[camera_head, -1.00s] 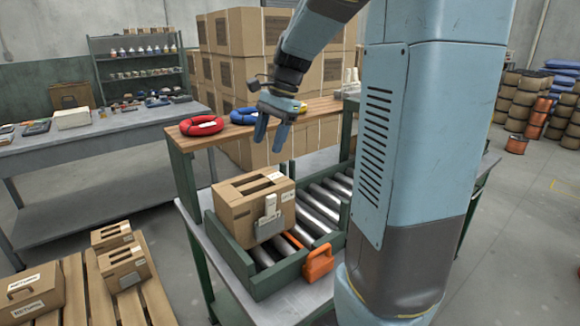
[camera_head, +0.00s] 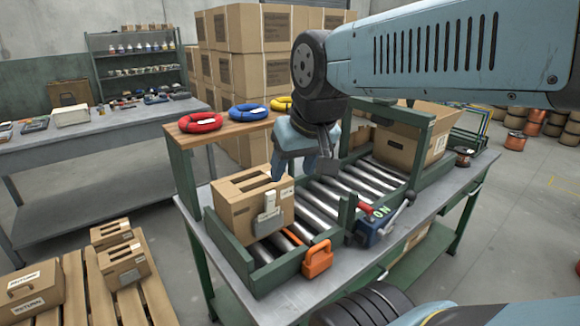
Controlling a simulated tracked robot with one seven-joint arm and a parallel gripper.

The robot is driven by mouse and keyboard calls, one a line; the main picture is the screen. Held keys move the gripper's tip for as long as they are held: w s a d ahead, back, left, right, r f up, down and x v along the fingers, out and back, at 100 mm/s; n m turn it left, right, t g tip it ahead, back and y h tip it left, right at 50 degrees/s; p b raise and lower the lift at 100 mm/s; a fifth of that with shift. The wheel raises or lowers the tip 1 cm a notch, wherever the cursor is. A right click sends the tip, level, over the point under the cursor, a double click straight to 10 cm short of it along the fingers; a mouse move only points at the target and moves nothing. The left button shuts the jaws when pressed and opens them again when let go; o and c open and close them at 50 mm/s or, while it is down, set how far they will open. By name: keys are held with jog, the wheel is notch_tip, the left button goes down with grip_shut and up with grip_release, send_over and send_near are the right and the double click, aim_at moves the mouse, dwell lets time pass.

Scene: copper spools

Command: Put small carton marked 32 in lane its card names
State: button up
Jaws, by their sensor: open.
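A brown carton (camera_head: 238,214) with slots in its top sits at the near left end of the roller conveyor (camera_head: 335,200). It has a white label and a grey card holder with a white card (camera_head: 269,203) on its front. I cannot read a 32 on it or what the card says. Two smaller cartons stand on the wooden pallet at lower left, one in front (camera_head: 125,264) and one behind (camera_head: 110,233); their marks are too small to read. My gripper (camera_head: 296,172) is open and empty, pointing down above the rollers, just behind and right of the conveyor carton.
An orange padlock-shaped block (camera_head: 317,259) hangs at the conveyor's front rail. A blue clamp with a red handle (camera_head: 372,226) stands right of it. Red (camera_head: 200,122), blue (camera_head: 246,114) and yellow (camera_head: 281,104) rings lie on the shelf above. A large open carton (camera_head: 405,140) stands at the far end.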

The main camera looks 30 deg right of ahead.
jog(key=shift+s, duration=0.2)
jog(key=shift+c, duration=0.7)
jog(key=shift+f+n, duration=0.1)
jog(key=shift+n, duration=0.3)
jog(key=shift+c, duration=0.8)
jog(key=shift+w+n, duration=0.3)
jog(key=shift+w, duration=0.1)
jog(key=shift+c, duration=0.2)
jog(key=n+g+h, duration=0.4)
jog(key=n+h, duration=0.5)
jog(key=n, duration=1)
send_near(251, 181)
jog(key=x, duration=0.4)
jog(key=shift+w+d+f, duration=0.15)
jog(key=shift+d+f, duration=0.05)
jog(key=shift+f, duration=0.05)
jog(key=shift+x, duration=3)
